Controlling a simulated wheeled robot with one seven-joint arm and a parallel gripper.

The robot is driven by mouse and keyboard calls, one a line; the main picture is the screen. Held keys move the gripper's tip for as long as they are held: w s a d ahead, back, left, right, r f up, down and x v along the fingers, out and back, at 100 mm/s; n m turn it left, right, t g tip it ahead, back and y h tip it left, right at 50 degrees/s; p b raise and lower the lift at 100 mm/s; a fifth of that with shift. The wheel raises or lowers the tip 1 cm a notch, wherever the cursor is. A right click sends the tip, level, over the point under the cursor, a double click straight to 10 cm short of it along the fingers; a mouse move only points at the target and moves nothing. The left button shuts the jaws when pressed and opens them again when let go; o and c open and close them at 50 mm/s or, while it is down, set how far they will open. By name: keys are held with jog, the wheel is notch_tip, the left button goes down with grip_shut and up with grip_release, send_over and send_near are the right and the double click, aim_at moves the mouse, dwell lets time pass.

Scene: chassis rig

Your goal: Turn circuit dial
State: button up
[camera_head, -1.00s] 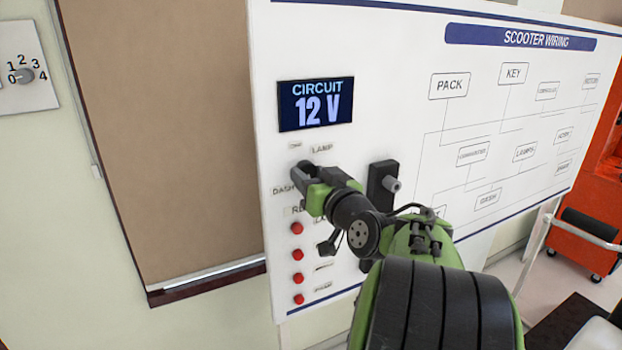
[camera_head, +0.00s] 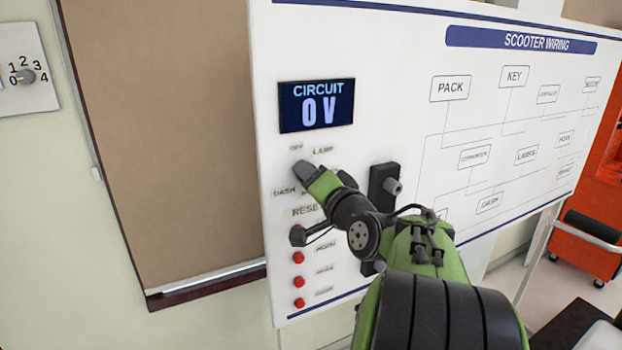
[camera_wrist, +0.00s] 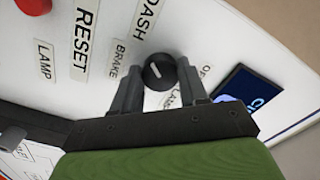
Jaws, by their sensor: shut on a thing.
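The circuit dial (camera_wrist: 159,71) is a round black knob with a white pointer mark on the white wiring board. In the wrist view, labels reading OFF, LAMP, BRAKE and DASH surround it. My gripper (camera_wrist: 160,80) has one dark finger on each side of the dial and is shut on it. In the head view my gripper (camera_head: 306,173) is against the board and hides the dial. The circuit display (camera_head: 317,105) above it reads 0 V. I cannot tell for certain which label the pointer lines up with.
Several red buttons (camera_head: 298,257) run down the board below the dial, under a RESET label (camera_head: 304,211). A black block with a grey knob (camera_head: 393,185) sticks out just right of my gripper. Another dial plate (camera_head: 28,68) is on the wall at far left.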

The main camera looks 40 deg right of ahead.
jog(key=shift+m, duration=0.5)
jog(key=o, duration=1.1)
jog(key=shift+c, duration=0.2)
jog(key=shift+s, duration=0.1)
jog(key=b+v, duration=0.3)
jog(key=v, duration=1.2)
jog(key=shift+s+a, duration=0.2)
jog(key=shift+s, duration=0.1)
